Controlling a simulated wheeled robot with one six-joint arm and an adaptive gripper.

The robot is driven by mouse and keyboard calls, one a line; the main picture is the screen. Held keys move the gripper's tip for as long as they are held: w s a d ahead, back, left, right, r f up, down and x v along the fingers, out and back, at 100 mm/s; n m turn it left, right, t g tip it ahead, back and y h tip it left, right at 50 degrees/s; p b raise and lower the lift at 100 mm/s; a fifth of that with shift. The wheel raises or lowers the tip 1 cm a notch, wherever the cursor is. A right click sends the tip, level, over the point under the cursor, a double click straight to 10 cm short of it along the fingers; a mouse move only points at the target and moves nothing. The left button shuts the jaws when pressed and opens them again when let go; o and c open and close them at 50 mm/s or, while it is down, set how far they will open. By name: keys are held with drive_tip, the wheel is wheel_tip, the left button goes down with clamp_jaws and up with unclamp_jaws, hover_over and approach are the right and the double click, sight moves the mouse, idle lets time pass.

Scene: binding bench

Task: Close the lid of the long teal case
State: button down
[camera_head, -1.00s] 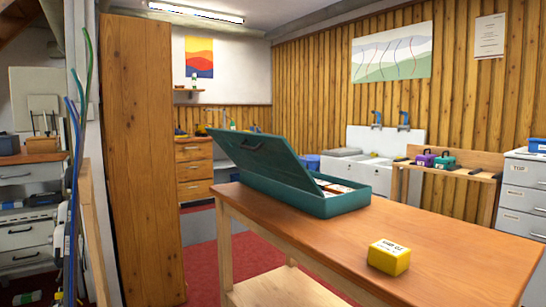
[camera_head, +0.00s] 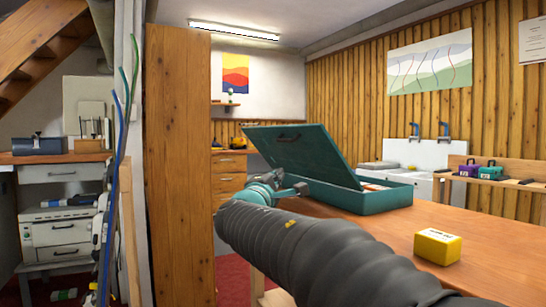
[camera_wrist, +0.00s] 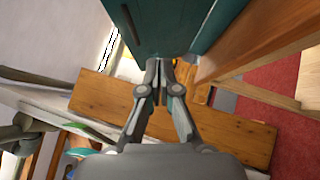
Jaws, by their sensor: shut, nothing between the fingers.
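The long teal case (camera_head: 375,201) sits on the wooden table with its lid (camera_head: 300,158) raised and tilted back to the left. A dark handle shows on the lid's outer face. Some contents show inside the case, largely hidden by its front wall. My gripper (camera_head: 302,188) is beside the left end of the case, below the raised lid in the picture. In the wrist view my gripper (camera_wrist: 160,68) is shut and empty, its fingertips just below teal surfaces of the case (camera_wrist: 165,25). I cannot tell whether it touches them.
A yellow labelled box (camera_head: 437,246) stands on the table (camera_head: 390,235), right of my arm. A tall wooden panel (camera_head: 180,160) stands to the left, near hanging cables (camera_head: 118,170). A shelf with small cases (camera_head: 480,171) is at the back right.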

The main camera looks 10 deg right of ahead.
drive_tip(key=w+a+r+n+t+y, duration=0.1)
drive_tip(key=w+a+n+t, duration=0.1)
drive_tip(key=w+a, duration=0.15)
drive_tip(key=p, duration=0.2)
approach(283, 141)
drive_tip(key=w+a, duration=0.1)
drive_tip(key=w, duration=0.3)
drive_tip(key=shift+w+d+r+p, duration=0.15)
drive_tip(key=shift+w+d+r, duration=0.1)
drive_tip(key=shift+d+r, duration=0.25)
drive_tip(key=shift+w+d+r+p, duration=0.15)
drive_tip(key=shift+w+d+r, duration=0.15)
drive_tip(key=shift+d, duration=0.4)
drive_tip(key=shift+w+d+r, duration=0.1)
drive_tip(key=shift+d+r, duration=0.1)
drive_tip(key=shift+d, duration=0.3)
